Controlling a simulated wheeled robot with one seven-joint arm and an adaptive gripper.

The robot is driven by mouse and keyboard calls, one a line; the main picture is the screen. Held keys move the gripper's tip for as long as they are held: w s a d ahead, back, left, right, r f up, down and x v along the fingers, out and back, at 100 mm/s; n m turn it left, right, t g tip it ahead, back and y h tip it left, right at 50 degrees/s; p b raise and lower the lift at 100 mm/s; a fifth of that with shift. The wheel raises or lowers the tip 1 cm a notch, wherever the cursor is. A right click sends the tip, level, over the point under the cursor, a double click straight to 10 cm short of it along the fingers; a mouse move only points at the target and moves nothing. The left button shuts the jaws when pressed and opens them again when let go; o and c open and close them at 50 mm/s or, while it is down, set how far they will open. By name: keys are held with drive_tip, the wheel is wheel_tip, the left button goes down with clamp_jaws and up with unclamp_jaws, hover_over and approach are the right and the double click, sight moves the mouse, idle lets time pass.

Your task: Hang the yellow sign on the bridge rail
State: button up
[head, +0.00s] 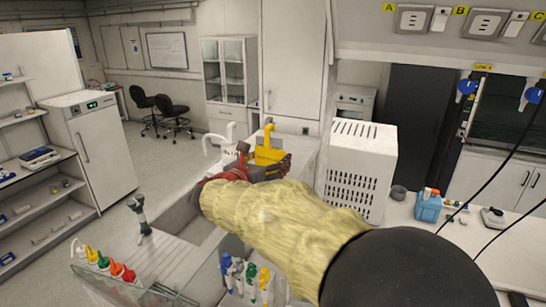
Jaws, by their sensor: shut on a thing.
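My gripper (276,166), red and black, is at the end of my arm, near the middle of the head view. It is shut on a yellow piece (267,152) with a flat lower part and a narrow upright top, which looks like the yellow sign. Its face cannot be read, and the fingers hide part of its lower edge. At the upper right is the bridge (375,38), a pale overhead panel with sockets and yellow letter labels. A thin edge runs along its underside; I cannot tell clearly which part is the rail. The yellow piece is apart from it, lower and to the left.
A white vented box (362,168) stands right of my gripper. A blue bottle carrier (428,207) is on the right bench. Coloured taps (103,262) and a clear panel (130,290) are at the lower left. Black cables (492,178) hang at the right.

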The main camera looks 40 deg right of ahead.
drive_tip(key=f+v, duration=0.1)
drive_tip(key=v, duration=0.7)
drive_tip(key=shift+a, duration=0.25)
drive_tip(key=shift+s+f, duration=0.1)
drive_tip(key=shift+f, duration=0.05)
